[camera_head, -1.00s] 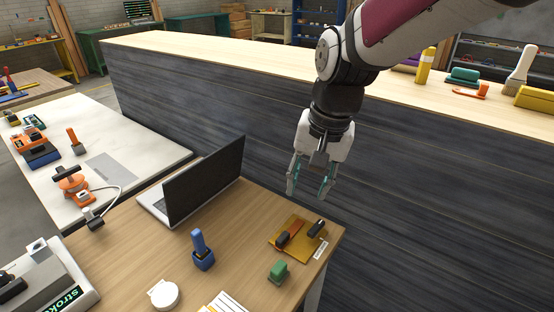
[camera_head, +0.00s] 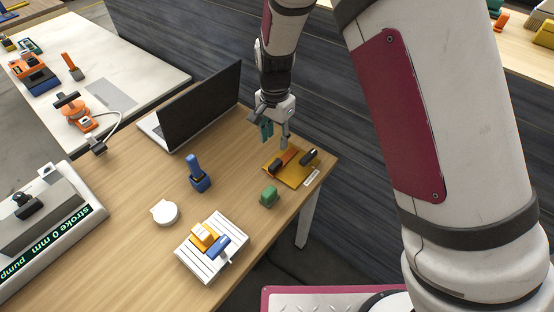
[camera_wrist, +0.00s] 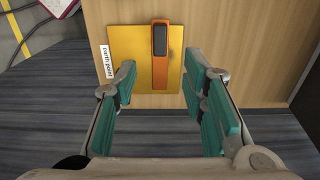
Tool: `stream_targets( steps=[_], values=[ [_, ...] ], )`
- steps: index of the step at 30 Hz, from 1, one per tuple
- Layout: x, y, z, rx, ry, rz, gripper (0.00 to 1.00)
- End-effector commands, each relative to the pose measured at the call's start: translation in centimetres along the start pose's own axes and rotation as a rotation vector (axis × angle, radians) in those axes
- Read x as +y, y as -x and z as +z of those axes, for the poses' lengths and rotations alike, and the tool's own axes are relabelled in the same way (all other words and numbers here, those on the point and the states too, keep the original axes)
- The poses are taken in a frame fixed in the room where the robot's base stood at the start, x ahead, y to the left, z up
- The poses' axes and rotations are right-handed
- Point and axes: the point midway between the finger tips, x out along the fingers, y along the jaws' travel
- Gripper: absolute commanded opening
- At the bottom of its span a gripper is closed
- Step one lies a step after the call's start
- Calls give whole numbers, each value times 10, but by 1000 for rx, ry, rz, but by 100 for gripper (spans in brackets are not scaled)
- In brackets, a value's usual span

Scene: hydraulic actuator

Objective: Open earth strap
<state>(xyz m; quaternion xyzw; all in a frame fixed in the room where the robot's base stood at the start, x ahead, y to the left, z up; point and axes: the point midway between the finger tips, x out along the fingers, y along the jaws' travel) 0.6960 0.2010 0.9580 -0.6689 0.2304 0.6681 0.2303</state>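A yellow plate (camera_head: 298,179) lies at the right end of the wooden desk, with a white label reading "earth point" (camera_wrist: 106,62). On it lies an orange strap or lever (camera_head: 288,157) with a black pad at one end; the strap also shows in the wrist view (camera_wrist: 160,72). A second black piece (camera_head: 309,156) is on the plate in the head view; I cannot make it out in the wrist view. My gripper (camera_head: 275,138) is open and empty above the plate. In the wrist view its teal-padded fingers (camera_wrist: 166,98) are apart, with the strap between and beyond them.
A laptop (camera_head: 200,105) stands left of the plate. A dark panelled wall (camera_head: 150,45) rises behind the desk.

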Motion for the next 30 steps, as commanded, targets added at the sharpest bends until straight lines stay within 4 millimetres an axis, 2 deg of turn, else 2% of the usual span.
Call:
stream_targets(
  steps=[9,15,21,30],
  values=[
    [2,-64,1,-3,0,4,38],
    [1,-95,1,-2,0,2,38],
    [1,-110,1,-2,1,1,38],
    [0,-112,0,-1,1,0,38]
  ],
)
